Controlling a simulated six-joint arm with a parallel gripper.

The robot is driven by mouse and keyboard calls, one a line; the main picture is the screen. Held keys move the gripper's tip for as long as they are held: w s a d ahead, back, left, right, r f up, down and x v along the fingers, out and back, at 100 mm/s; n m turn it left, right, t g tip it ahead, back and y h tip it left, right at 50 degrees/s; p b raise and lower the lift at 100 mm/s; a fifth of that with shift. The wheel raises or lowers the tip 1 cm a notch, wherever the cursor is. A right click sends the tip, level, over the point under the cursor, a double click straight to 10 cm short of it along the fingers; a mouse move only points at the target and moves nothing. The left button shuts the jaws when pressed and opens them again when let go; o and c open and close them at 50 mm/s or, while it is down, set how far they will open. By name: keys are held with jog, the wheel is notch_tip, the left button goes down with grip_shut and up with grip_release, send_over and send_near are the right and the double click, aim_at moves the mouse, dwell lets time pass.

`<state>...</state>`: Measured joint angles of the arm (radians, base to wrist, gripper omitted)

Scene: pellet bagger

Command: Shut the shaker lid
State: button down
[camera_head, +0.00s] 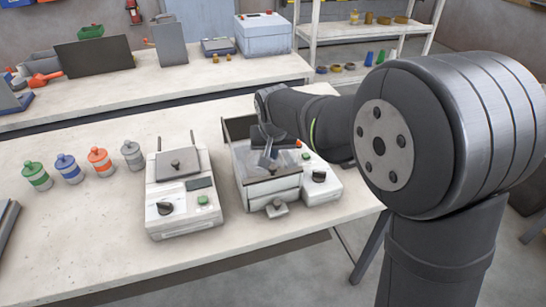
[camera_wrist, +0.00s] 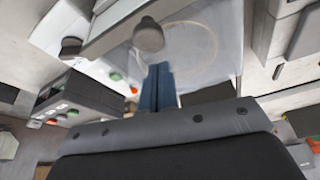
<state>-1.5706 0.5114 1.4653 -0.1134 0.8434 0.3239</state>
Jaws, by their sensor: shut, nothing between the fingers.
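The white machine (camera_head: 268,196) at the right of the bench, which I take for the shaker, has a see-through grey lid (camera_head: 258,160) with a small knob over its top. The same lid (camera_wrist: 195,50) fills the upper middle of the wrist view, with a round grey knob (camera_wrist: 148,36) and a faint ring on or behind it. My gripper (camera_head: 266,158) is shut and empty, its blue fingers (camera_wrist: 158,70) close to the lid near the knob. I cannot tell whether they touch it, or how far the lid stands open. My arm hides part of the machine's back.
A second white machine (camera_head: 183,222) with a grey plate and knob on top stands to the left. Several capped bottles (camera_head: 100,160) stand further left. The bench front (camera_head: 110,250) is clear. A back bench (camera_head: 150,85) holds boxes and panels.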

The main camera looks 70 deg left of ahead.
jog(key=shift+w+a+r, duration=0.1)
jog(key=shift+w+a, duration=0.05)
jog(key=shift+a, duration=0.3)
jog(key=shift+w+a+r, duration=0.1)
jog(key=shift+a, duration=0.3)
jog(key=w+v, duration=0.1)
jog(key=v, duration=0.9)
jog(key=shift+s, duration=0.5)
jog(key=shift+d+f, duration=0.1)
jog(key=x, duration=0.9)
jog(key=shift+f, duration=0.15)
jog(key=shift+s+d+f, duration=0.15)
jog(key=shift+d, duration=0.3)
jog(key=shift+s+d+f, duration=0.1)
jog(key=shift+s+d, duration=0.05)
jog(key=shift+d, duration=0.35)
jog(key=shift+s+d+f, duration=0.1)
jog(key=shift+s+d, duration=0.1)
jog(key=shift+d, duration=0.6)
